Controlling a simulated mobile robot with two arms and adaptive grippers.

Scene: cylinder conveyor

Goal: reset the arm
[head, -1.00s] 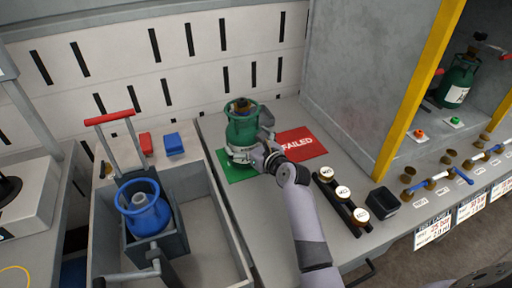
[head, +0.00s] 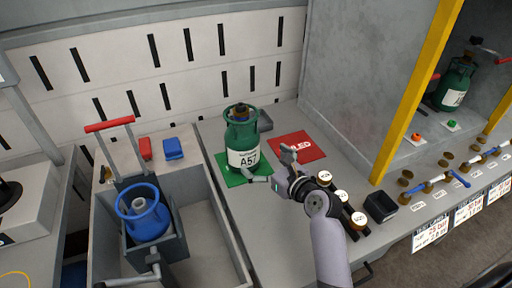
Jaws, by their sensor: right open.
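My right gripper (head: 274,168) is open and empty above the grey bench, to the right of a green gas cylinder (head: 242,140). The cylinder stands upright on the green mat (head: 228,165), with its white label "A57" facing me. The gripper's fingers are apart; one fingertip ends close to the cylinder's lower right side, and I cannot tell whether it touches. The red mat (head: 304,146) lies behind and right of the gripper, its lettering partly hidden. My left gripper is not in view.
A blue cylinder (head: 145,222) sits in a grey holder at the left. Round white-topped pieces (head: 341,196) stand in a row close to my right arm. A black box (head: 380,206) is to their right. A yellow post (head: 421,90) borders the right bay, which holds another green cylinder (head: 455,88).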

